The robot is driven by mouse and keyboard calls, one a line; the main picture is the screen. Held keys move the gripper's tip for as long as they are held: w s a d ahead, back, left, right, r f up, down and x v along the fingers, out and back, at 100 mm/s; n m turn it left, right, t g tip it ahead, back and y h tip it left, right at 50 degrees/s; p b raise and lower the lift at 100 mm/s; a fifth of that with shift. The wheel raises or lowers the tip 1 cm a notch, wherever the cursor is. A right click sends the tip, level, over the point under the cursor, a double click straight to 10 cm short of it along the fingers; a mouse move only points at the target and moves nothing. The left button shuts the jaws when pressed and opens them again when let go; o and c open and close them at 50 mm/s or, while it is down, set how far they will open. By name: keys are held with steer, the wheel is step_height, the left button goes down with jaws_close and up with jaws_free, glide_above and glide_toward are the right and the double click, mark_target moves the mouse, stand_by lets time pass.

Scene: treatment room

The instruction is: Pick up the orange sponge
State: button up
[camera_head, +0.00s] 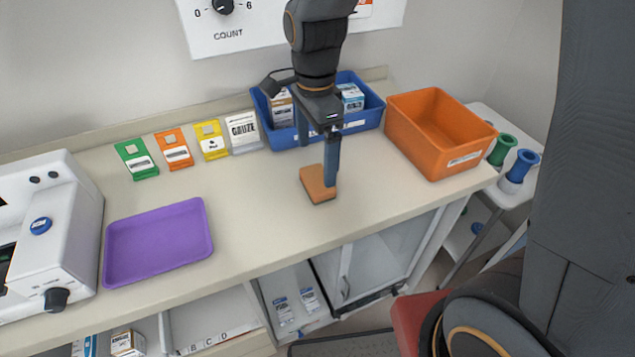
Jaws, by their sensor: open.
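The orange sponge (315,186) lies flat on the counter, right of centre, in front of the blue bin. My gripper (318,160) points down over it with its two fingers spread apart. The nearer finger hides part of the sponge's right side, and its tip appears low beside or over the sponge. The other finger is farther back, in front of the blue bin. I cannot tell whether either finger touches the sponge. Nothing is seen held between the fingers.
A blue bin (364,121) with boxes stands behind my gripper, and an orange bin (421,162) stands to the right. A purple tray (158,243) lies left, beside a white machine (62,225). Colored packets and a gauze pack (243,131) line the back. The counter between tray and sponge is clear.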

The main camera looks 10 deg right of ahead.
mark_target(317, 178)
step_height(317, 178, down, 2)
steer(key=shift+f, duration=0.1)
steer(key=shift+w+d+f+p, duration=0.1)
steer(key=shift+f+p, duration=0.5)
steer(key=shift+f, duration=0.8)
steer(key=shift+w+d+f+p, duration=0.1)
steer(key=shift+f+p, duration=0.45)
steer(key=shift+f, duration=0.85)
steer(key=shift+c, duration=0.4)
steer(key=c, duration=1.1)
steer(key=shift+r, duration=0.15)
step_height(317, 178, up, 10)
steer(key=shift+f+b, duration=0.15)
steer(key=shift+b, duration=0.85)
